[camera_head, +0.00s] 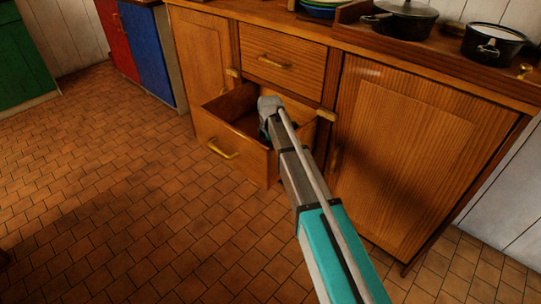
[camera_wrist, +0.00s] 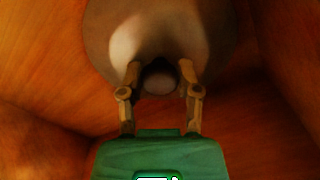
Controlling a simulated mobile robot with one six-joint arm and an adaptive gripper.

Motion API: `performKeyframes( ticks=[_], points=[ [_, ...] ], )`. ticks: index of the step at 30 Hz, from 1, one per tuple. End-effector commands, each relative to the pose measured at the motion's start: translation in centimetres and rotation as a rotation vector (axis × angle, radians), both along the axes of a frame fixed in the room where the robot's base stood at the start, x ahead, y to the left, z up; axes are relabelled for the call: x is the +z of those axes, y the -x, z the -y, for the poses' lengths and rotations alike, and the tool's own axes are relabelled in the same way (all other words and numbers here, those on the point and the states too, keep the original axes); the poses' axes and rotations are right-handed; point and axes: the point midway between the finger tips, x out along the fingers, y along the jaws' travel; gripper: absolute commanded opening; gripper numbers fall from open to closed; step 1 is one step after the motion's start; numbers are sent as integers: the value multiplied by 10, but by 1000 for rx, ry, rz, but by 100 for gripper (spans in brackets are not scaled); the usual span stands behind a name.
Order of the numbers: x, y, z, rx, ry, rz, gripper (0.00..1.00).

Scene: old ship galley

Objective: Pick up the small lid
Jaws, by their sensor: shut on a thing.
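The small lid (camera_wrist: 205,35) is a round greyish disc at the top middle of the wrist view, with a dark round knob (camera_wrist: 158,80) in its centre. My gripper (camera_wrist: 160,70) has one finger on each side of the knob and is shut on it. The lid is inside the open wooden drawer (camera_head: 232,143), whose orange-brown floor and walls surround it in the wrist view. In the head view the lid is hidden by my arm and the drawer front. I cannot tell whether the lid touches the drawer floor.
A closed drawer (camera_head: 283,62) is above the open one. A cupboard door (camera_head: 400,150) stands to the right. A lidded pot (camera_head: 402,22) and an open pot (camera_head: 492,45) stand on the counter. The tiled floor (camera_head: 110,200) at left is clear.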

Motion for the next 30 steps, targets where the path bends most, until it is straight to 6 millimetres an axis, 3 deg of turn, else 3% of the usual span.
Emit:
performKeyframes(
  ticks=[1, 3, 4, 19, 30],
  points=[
    [0, 0, 0, 0, 0, 0, 14],
    [0, 0, 0, 0, 0, 0, 1],
    [0, 0, 0, 0, 0, 0, 0],
    [4, 0, 0, -1, 0, 0, 0],
    [29, 0, 1, -1, 0, 0, 0]
  ],
)
